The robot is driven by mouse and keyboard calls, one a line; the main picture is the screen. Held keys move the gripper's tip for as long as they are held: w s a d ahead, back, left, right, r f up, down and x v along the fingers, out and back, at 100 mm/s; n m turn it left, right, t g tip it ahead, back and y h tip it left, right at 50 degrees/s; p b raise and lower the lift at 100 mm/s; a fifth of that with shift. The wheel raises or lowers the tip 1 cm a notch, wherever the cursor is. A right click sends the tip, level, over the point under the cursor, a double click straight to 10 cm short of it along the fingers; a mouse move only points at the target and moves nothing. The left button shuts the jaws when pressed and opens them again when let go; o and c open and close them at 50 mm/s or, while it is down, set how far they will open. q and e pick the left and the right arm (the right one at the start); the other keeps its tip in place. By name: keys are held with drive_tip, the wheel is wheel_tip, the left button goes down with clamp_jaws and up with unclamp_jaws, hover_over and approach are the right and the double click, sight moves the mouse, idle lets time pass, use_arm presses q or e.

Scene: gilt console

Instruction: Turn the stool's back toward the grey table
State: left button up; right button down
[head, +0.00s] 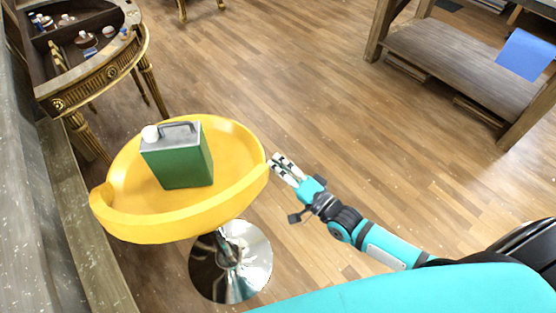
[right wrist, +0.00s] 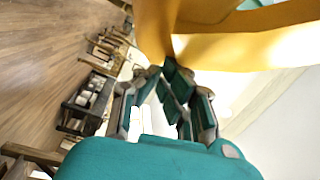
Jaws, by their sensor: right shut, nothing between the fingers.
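The stool has a yellow seat (head: 235,145) on a round chrome base (head: 231,262). Its raised back band appears to run along the near side of the seat, facing the bottom of the head view. A green canister with a white cap (head: 180,160) stands upright on the seat. My right gripper (head: 276,165) is shut and empty at the seat's right rim; I cannot tell if it touches. In the right wrist view its fingers (right wrist: 176,75) are just below the yellow seat (right wrist: 225,45). A table with a greyish lower shelf (head: 455,65) stands at upper right. My left gripper is out of view.
A gilt console (head: 100,77) with bottles and small items stands at upper left, close behind the stool. A wall and ledge (head: 85,220) run along the left. The wooden floor between stool and right table is clear.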

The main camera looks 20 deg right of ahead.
drive_tip(key=shift+s, duration=0.1)
drive_tip(key=s+a+m+t+h+p, duration=0.1)
drive_tip(key=s+a+m+h+p, duration=0.3)
drive_tip(key=s, duration=0.7)
drive_tip(key=shift+a+t+h+p, duration=0.4)
drive_tip(key=shift+a+h+p, duration=0.5)
drive_tip(key=shift+a, duration=1)
drive_tip(key=shift+s, duration=0.1)
